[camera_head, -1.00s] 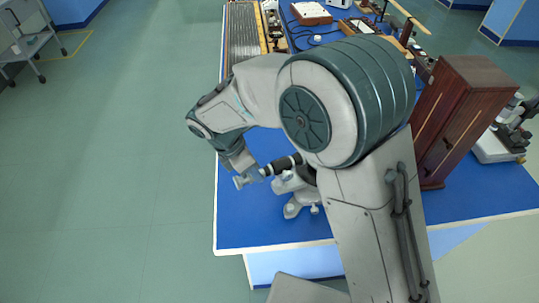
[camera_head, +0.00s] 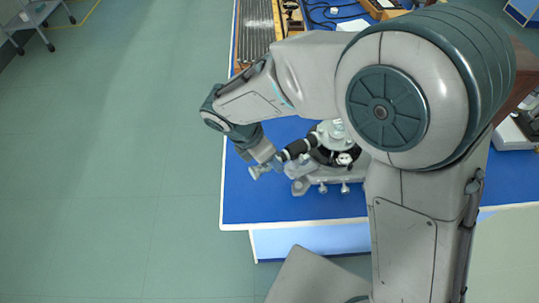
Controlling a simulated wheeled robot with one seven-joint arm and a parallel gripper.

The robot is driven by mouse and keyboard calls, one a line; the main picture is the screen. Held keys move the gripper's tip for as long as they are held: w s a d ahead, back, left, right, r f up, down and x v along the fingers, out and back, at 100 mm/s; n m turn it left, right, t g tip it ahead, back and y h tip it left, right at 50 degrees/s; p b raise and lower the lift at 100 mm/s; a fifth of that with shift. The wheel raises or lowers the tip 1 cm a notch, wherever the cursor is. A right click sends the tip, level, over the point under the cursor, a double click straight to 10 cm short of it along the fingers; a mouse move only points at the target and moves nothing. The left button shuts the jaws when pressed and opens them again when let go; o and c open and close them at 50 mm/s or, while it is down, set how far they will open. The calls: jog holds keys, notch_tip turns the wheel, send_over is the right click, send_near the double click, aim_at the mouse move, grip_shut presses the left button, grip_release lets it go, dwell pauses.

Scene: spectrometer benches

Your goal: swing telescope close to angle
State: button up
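The spectrometer (camera_head: 330,137) stands on the blue bench near its front edge, with a grey footed base and a round top. Its telescope (camera_head: 298,149), a black tube, points out to the left and slightly toward the front. My gripper (camera_head: 267,161) is at the outer left end of this tube, bent down from my arm. It looks to be touching or very close to the tube end. The fingers are small and overlap the silver end, so I cannot tell whether they are closed on it. My arm hides the spectrometer's right part.
The blue bench top (camera_head: 255,205) is clear at the front left. A ribbed grey panel (camera_head: 255,38) lies at the back left, with cables and boxes behind my arm. A brown wooden cabinet (camera_head: 523,75) is mostly hidden at right. Open floor lies to the left.

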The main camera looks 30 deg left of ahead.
jog(key=b+v, duration=0.1)
jog(key=v, duration=1.2)
jog(key=shift+a+r, duration=0.15)
jog(key=shift+r, duration=0.2)
jog(key=shift+s, duration=0.15)
jog(key=w+d+r+m+g+y, duration=0.1)
jog(key=w+d+m, duration=0.3)
jog(key=d+m, duration=0.5)
jog(key=w+d+r+m, duration=0.1)
jog(key=w+d+m, duration=0.35)
jog(key=d, duration=0.75)
jog(key=s+d+f+m+y, duration=0.1)
jog(key=s+d+m, duration=0.1)
jog(key=d+m, duration=0.6)
jog(key=s+d+f+m+t+y, duration=0.1)
jog(key=s+d+m, duration=0.2)
jog(key=d+m, duration=0.6)
jog(key=shift+s+d+f+y, duration=0.25)
jog(key=shift+s+d+y, duration=0.1)
jog(key=shift+d, duration=0.6)
